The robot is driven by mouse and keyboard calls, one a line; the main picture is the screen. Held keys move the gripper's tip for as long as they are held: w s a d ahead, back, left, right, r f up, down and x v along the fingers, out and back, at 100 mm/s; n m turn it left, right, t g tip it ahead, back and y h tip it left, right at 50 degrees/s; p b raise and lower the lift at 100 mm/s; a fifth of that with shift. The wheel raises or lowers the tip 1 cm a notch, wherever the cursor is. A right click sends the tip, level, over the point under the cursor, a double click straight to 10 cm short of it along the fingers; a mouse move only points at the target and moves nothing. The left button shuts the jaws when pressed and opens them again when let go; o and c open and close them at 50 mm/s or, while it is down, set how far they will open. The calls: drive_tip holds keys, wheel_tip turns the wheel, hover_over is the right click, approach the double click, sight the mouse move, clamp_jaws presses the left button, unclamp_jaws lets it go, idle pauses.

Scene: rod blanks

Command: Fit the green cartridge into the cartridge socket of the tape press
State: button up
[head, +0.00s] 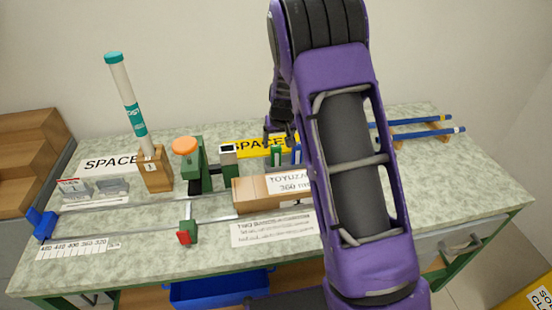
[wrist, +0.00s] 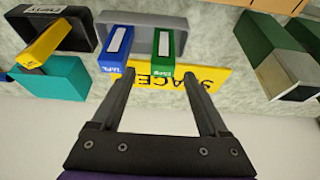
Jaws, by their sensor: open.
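The green cartridge (wrist: 168,52) stands in a grey tray (wrist: 141,38), beside a blue cartridge (wrist: 116,46). In the head view the green cartridge (head: 276,156) is on the table near the yellow mat. My gripper (wrist: 159,74) is open and empty. The tape press (head: 196,168) is green with an orange knob, to the left in the head view. A dark green block with a pale, dark-centred top (head: 228,152) stands beside it, possibly the socket.
A yellow cartridge (wrist: 43,44) and a teal block (wrist: 50,78) are to the left in the wrist view. A cardboard box (head: 258,196) stands in front of the mat; blue rods (head: 425,134) lie at the right.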

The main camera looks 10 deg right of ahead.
sight(276, 147)
drive_tip(key=x, duration=0.4)
drive_tip(key=shift+s+a, duration=0.1)
drive_tip(key=shift+a, duration=0.05)
drive_tip(key=shift+r, duration=0.1)
clamp_jaws()
